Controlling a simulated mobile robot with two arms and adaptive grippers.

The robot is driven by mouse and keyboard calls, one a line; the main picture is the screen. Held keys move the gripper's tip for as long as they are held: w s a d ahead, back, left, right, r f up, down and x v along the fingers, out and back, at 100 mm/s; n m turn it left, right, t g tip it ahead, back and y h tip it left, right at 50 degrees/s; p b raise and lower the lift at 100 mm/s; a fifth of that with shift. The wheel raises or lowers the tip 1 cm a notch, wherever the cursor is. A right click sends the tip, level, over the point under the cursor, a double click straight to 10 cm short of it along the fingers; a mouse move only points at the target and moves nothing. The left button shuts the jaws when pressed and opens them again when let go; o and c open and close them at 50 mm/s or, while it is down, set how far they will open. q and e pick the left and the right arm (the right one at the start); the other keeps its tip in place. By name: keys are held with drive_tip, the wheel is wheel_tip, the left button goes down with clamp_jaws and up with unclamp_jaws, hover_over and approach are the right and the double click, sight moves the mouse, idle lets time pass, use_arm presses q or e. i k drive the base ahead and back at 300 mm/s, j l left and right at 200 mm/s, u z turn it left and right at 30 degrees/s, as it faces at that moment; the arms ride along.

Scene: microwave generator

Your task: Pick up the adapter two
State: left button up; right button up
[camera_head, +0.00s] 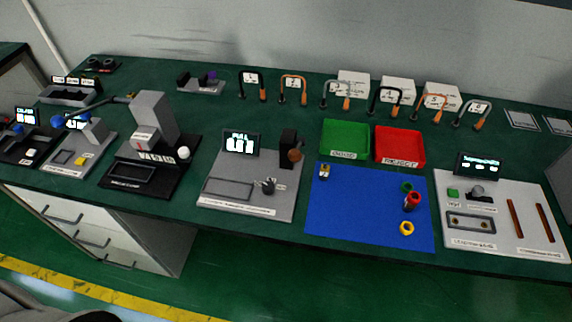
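I cannot tell for sure which thing is adapter two. On the blue mat (350,215) are a green ring (406,187), a red cylinder-like piece (412,201), a yellow ring (406,229) and a small pale and yellow piece (325,172). At the back stands a row of curved, numbered items, some with orange ends; the second from the left (282,90) has a tag that seems to read 2. Neither of my grippers shows in the head view.
A green tray (325,128) and a red tray (400,164) stand behind the mat. Grey instrument boards lie left (215,163) and right (515,190) of it. A black-based device (152,120) stands further left. White boxes (398,86) stand along the back. Bare green tabletop shows between them.

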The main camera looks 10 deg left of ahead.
sight(324, 175)
drive_tip(key=k+j+z, duration=0.2)
drive_tip(key=k+z, duration=0.15)
drive_tip(key=k+j+z, duration=0.1)
drive_tip(key=k+z, duration=0.65)
drive_tip(key=i, duration=0.05)
